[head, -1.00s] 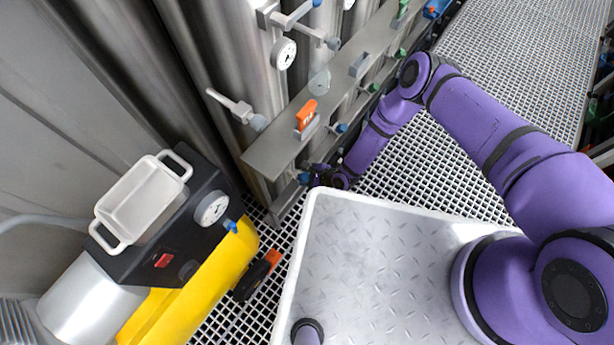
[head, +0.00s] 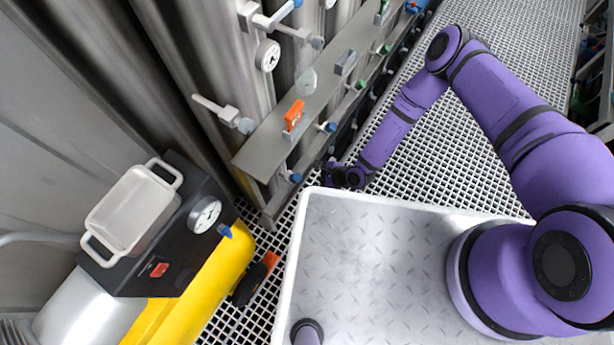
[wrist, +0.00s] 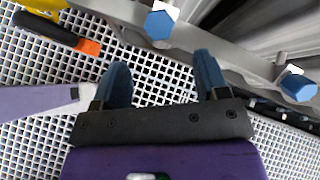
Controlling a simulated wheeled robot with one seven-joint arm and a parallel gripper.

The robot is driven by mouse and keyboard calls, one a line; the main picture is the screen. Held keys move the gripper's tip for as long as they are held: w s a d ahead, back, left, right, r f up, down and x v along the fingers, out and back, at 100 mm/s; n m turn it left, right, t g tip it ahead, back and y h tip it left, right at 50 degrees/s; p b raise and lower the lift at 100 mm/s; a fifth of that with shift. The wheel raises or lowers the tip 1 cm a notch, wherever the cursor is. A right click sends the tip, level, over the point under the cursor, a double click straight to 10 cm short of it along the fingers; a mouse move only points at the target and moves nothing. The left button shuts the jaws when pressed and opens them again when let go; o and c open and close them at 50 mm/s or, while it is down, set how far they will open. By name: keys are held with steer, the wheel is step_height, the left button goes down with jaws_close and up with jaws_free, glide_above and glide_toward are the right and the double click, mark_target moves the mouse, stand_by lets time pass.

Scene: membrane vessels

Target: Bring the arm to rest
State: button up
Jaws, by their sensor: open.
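My purple arm reaches from the right side of the head view over the grating, and its wrist bends down near the lower end of the vessel rack. My gripper (wrist: 160,85) shows in the wrist view with its two blue fingers apart and only floor grating between them. In the head view my gripper (head: 328,176) is small, dark and partly hidden by the wrist, close to the rack's lower end. I cannot tell in the head view how near it is to the blue-capped fittings. It holds nothing.
A grey rack plate (head: 262,150) carries an orange-handled part (head: 294,114). Blue fittings (wrist: 159,25) lie ahead of the fingers. A yellow unit with a white tray (head: 131,212) stands left. A black-and-orange tool (head: 256,279) lies on the grating. Open grating (head: 462,150) extends right of the rack.

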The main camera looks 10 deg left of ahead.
steer(key=shift+v, duration=0.95)
